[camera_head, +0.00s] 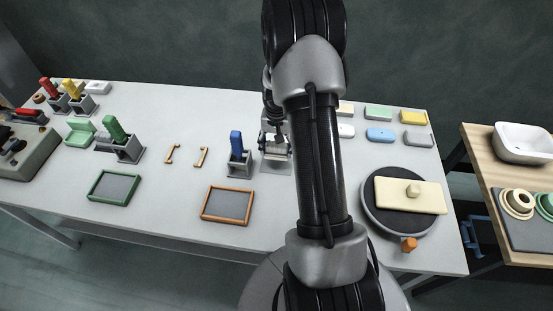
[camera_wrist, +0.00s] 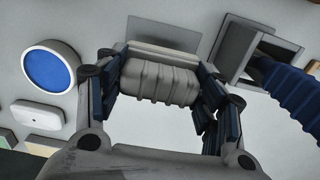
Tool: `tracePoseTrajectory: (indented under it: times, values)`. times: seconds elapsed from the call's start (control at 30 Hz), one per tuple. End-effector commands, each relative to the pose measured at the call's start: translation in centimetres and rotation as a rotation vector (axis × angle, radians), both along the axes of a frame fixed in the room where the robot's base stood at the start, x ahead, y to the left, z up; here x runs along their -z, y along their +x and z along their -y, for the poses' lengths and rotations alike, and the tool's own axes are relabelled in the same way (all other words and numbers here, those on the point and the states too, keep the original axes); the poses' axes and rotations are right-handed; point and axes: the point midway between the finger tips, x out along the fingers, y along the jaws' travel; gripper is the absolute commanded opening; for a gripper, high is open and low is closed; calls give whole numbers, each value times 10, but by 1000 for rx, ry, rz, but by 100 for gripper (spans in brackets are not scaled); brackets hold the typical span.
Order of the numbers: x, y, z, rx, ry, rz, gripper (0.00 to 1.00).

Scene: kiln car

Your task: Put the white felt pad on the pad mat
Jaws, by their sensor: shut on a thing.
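My gripper (camera_head: 275,140) is over the table, partly behind my arm. In the wrist view it (camera_wrist: 165,95) is shut on a grey ribbed handle (camera_wrist: 158,82) with a pale strip along one side. A grey plate (camera_wrist: 165,34) lies just beyond; I cannot tell whether the handle touches it. A white rounded block (camera_head: 346,130), possibly the white felt pad, lies at the back right; a similar block shows in the wrist view (camera_wrist: 38,115). I cannot tell which surface is the pad mat; an orange-framed grey panel (camera_head: 228,205) and a green-framed one (camera_head: 114,187) lie at the front.
A blue handle (camera_head: 236,143) stands in a grey holder close left of my gripper. A round dark turntable (camera_head: 385,222) bears a cream slab at the right. Several coloured blocks lie at the back right. Free tabletop lies around the two small orange pieces (camera_head: 201,157).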

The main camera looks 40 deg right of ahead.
Motion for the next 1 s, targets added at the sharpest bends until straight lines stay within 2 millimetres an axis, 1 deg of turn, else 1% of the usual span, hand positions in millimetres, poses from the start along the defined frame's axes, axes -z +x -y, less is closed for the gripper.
tracePoseTrajectory:
  times: [0.03, 0.17, 0.23, 0.4, 0.47, 0.73, 0.87, 0.9, 1.0]
  values:
    - [6, 0, 0, 0, 0, 0, 43]
    - [13, 1, 0, 0, -1, 2, 43]
    - [19, 0, 0, 0, -1, 1, 43]
    - [46, 0, 0, 0, 1, -1, 43]
    - [52, 0, 0, 0, -1, 1, 43]
    - [53, 1, 0, 0, -2, 3, 43]
    - [57, 1, 0, 0, -1, 2, 43]
    - [57, 1, 0, 0, -1, 2, 64]
    - [56, 1, 0, 0, -2, 1, 71]
